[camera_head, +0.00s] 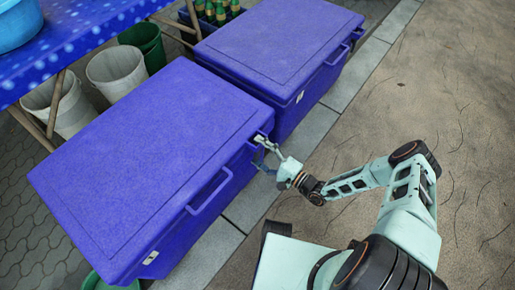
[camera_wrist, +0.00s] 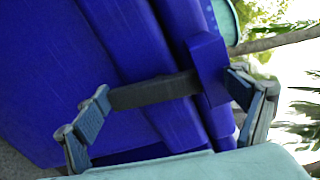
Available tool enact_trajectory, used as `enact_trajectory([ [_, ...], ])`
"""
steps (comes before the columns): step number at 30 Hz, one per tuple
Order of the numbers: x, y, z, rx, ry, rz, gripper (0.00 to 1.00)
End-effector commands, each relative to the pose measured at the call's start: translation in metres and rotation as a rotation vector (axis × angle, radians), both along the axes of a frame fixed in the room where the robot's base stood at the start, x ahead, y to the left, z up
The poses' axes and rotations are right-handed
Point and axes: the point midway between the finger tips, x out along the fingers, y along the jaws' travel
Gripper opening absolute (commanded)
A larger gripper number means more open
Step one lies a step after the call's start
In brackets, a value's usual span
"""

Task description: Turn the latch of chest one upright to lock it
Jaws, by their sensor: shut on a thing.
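Two blue lidded chests stand side by side in the head view: the nearer chest (camera_head: 140,165) at left and the farther chest (camera_head: 280,45) behind it. No number shows on either. My gripper (camera_head: 265,150) is at the front right corner of the nearer chest, just below its lid edge. In the wrist view, my gripper (camera_wrist: 170,100) has its fingers wide apart, one at each end of a dark grey bar with a blue end block, apparently the latch (camera_wrist: 155,90). The bar lies nearly level in that picture. The latch is mostly hidden in the head view.
The nearer chest has a blue handle (camera_head: 208,192) on its front, left of my gripper. White buckets (camera_head: 116,72), a green bucket (camera_head: 145,42) and a blue-covered table (camera_head: 80,35) stand behind. Brown ground (camera_head: 450,100) at right is clear.

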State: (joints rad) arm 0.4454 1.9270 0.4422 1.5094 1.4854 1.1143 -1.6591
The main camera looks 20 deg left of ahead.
Motion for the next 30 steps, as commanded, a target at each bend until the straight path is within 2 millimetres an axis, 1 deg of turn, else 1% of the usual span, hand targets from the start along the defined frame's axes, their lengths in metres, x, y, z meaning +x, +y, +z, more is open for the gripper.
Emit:
enact_trajectory([
  [1, 0.0014, 0.0002, 0.0024, -0.010, -0.027, -0.003, 0.65],
  [6, 0.0013, 0.0005, 0.0009, -0.042, -0.107, -0.002, 0.65],
  [12, 0.0014, 0.0006, 0.0003, -0.064, -0.160, -0.002, 0.65],
  [28, 0.0015, 0.0004, -0.0004, -0.073, -0.181, -0.001, 0.65],
  [29, 0.0015, 0.0004, -0.0004, -0.073, -0.181, -0.001, 0.93],
  [30, 0.0015, 0.0004, -0.0004, -0.073, -0.181, -0.001, 0.97],
])
